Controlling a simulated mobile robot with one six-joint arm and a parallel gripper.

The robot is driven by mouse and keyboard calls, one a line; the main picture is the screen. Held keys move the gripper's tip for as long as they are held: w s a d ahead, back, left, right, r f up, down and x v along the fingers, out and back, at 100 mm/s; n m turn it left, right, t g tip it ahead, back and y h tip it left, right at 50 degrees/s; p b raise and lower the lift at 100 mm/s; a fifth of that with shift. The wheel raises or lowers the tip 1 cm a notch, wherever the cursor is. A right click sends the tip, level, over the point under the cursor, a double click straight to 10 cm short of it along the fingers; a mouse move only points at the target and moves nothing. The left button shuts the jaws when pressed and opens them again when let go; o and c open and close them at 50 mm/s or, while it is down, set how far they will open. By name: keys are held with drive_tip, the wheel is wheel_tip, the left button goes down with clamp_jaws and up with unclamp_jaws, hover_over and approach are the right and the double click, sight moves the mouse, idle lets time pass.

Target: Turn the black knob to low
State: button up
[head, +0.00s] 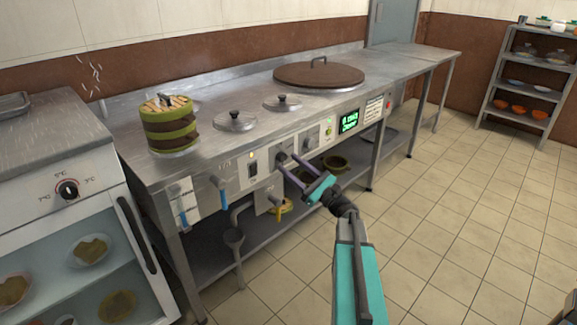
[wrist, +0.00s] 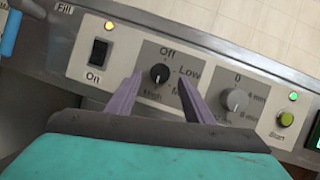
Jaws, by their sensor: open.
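The black knob (wrist: 159,73) is on the grey control panel in the wrist view, on a darker plate marked Off at the top, Low at the right and High at the lower left; another label is partly hidden. A pale mark shows on the knob's lower part, seemingly toward High, but it is small. My gripper (wrist: 160,80) is open, with one purple finger on each side of the knob. Visible gaps separate the fingers from it; I cannot tell how deep they reach. In the head view my gripper (head: 286,162) is at the panel and partly covers the knob.
A rocker switch (wrist: 97,52) is left of the knob; a grey knob (wrist: 236,99) and green start button (wrist: 286,118) are right. Blue levers (head: 220,190) and a yellow-handled tap (head: 275,210) stick out nearby. A fridge (head: 68,235) stands at left.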

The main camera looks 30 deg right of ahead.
drive_tip(key=shift+x, duration=1)
drive_tip(key=shift+c, duration=0.2)
drive_tip(key=c, duration=1)
